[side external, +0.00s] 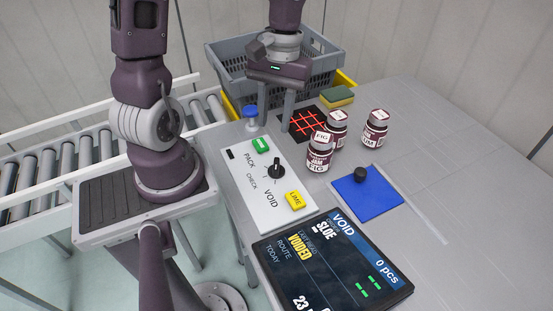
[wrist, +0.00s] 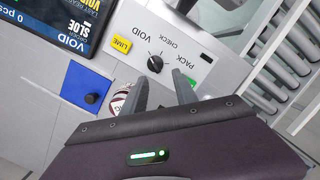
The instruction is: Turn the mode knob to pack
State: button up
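The mode knob (side external: 276,169) is a black dial on a white panel (side external: 248,198), with the labels PACK, CHECK and VOID along one side. In the wrist view the knob (wrist: 155,63) sits just beyond my fingertips. Its pointer is too small to read surely; the display (side external: 335,262) reads VOID. My gripper (side external: 275,115) is open and empty, fingers pointing down, above and behind the panel, apart from the knob. In the wrist view both fingers of my gripper (wrist: 160,78) are spread, with nothing between them.
A green button (side external: 260,145) and yellow LIME button (side external: 295,200) flank the knob. Several jam jars (side external: 320,152) stand close to the right, by a red-lined black pad (side external: 303,123). A blue pad (side external: 367,194) bears a black knob. A grey crate (side external: 232,88) stands behind.

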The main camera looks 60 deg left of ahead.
aim_at(276, 164)
jog(key=f+n+h, duration=0.1)
jog(key=f, duration=0.2)
jog(key=d+f+n+h, duration=0.1)
jog(key=f, duration=0.3)
jog(key=f+n+h, duration=0.1)
jog(key=f, duration=0.3)
jog(key=shift+s+d+f+g, duration=0.2)
jog(key=shift+d+g, duration=0.05)
jog(key=shift+g, duration=0.05)
grip_shut()
